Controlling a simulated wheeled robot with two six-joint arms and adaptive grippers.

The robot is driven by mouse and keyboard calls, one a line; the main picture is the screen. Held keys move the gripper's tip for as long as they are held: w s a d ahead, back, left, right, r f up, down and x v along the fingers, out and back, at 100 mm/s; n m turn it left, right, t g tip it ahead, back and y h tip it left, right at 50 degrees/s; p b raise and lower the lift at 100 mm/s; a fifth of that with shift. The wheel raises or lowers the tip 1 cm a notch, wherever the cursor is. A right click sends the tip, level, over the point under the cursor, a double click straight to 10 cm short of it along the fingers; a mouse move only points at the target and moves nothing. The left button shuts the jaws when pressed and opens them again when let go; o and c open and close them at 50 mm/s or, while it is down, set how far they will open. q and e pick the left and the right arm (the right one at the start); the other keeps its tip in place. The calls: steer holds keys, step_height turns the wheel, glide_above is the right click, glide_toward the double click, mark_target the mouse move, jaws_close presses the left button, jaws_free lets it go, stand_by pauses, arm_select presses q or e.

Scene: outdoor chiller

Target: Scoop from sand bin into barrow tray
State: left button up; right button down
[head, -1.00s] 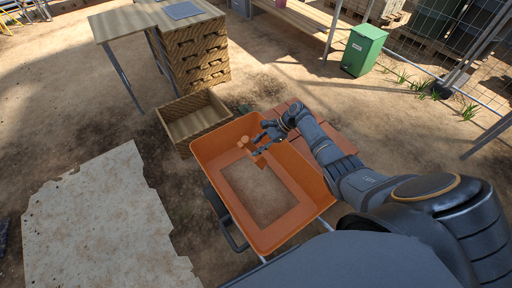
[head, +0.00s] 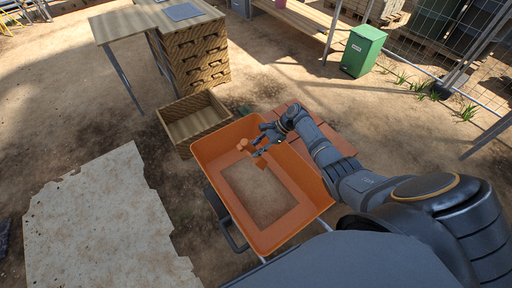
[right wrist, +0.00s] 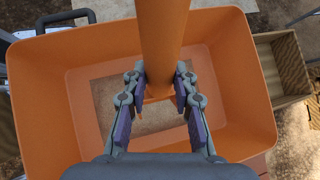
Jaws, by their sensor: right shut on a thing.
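The barrow tray (head: 283,222) is a deep orange tub, central in the head view; it also fills much of the right wrist view (right wrist: 45,100). A flat sand-coloured rectangle (head: 258,192) shows at its bottom. My right gripper (head: 264,145) is over the far part of the tray. It is shut on an orange scoop (right wrist: 162,40), whose thick round part runs between the fingers in the right wrist view. The scoop's contents cannot be made out. No bin is clearly recognisable as the sand bin. My left gripper is not in view.
An open wooden box (head: 181,111) stands just beyond the tray, beside stacked wooden crates (head: 195,55) and a table (head: 120,24). A green bin (head: 361,52) stands at the back right. A pale ragged sheet (head: 100,225) lies on the ground at left.

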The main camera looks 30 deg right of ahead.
steer(key=shift+a+r+n+h+p, duration=0.1)
steer(key=shift+r+n+h+p, duration=0.2)
steer(key=shift+r+h+p, duration=3.85)
step_height(320, 180, down, 2)
steer(key=y+p, duration=0.1)
steer(key=p, duration=0.1)
steer(key=y+p, duration=0.2)
steer(key=shift+a+f, duration=0.1)
steer(key=shift+f, duration=0.15)
steer(key=shift+r+t+h, duration=0.15)
steer(key=shift+t+h, duration=0.15)
steer(key=shift+h, duration=0.35)
steer(key=shift+r+h, duration=0.35)
steer(key=shift+h, duration=0.05)
